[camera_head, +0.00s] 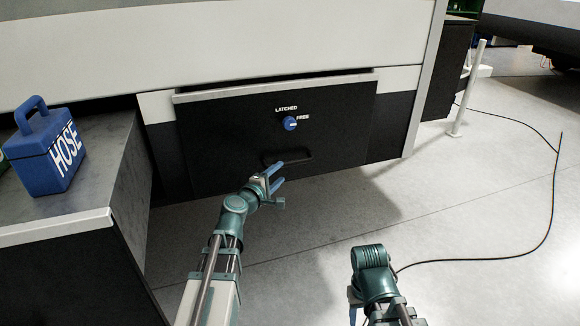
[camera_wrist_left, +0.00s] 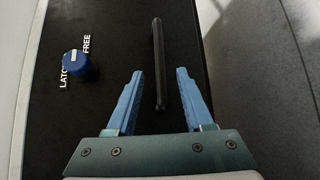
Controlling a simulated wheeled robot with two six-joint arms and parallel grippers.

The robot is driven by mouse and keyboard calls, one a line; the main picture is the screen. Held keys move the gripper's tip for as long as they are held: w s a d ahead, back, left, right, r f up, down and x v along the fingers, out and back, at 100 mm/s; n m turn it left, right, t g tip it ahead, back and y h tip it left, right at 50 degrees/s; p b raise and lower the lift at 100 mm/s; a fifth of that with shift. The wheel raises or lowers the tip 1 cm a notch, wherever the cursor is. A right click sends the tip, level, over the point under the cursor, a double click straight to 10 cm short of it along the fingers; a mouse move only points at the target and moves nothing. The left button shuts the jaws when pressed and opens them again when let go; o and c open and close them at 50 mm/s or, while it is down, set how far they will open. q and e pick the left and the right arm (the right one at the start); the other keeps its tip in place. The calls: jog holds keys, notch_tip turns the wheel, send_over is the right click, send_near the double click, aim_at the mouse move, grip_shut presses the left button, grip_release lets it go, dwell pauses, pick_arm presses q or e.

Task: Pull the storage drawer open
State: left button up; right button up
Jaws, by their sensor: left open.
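The storage drawer has a dark front (camera_head: 225,135) with a pale top edge, set low in the caravan's side. A dark gap shows above that edge. Its black bar handle (camera_head: 287,158) also shows in the left wrist view (camera_wrist_left: 159,60). A blue knob (camera_head: 290,123) sits above the handle, its white mark appearing turned toward FREE. My left gripper (camera_head: 276,176) is open and empty just in front of the handle. In the left wrist view the handle lies between its blue fingers; contact cannot be told. My right gripper (camera_head: 353,313) is low, mostly hidden, away from the drawer.
A grey-topped cabinet (camera_head: 95,190) stands at the left, its edge close to the drawer's side. A blue HOSE box (camera_head: 48,155) sits on it. Open floor (camera_head: 330,230) lies before the drawer. A white post (camera_head: 467,90) and black cable (camera_head: 480,259) are at the right.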

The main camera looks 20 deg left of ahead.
aim_at(290, 165)
pick_arm(q)
jog(key=b+x, duration=0.1)
jog(key=x, duration=0.7)
jog(key=shift+w+d, duration=0.15)
jog(key=shift+w, duration=0.2)
grip_shut()
dwell(1.0)
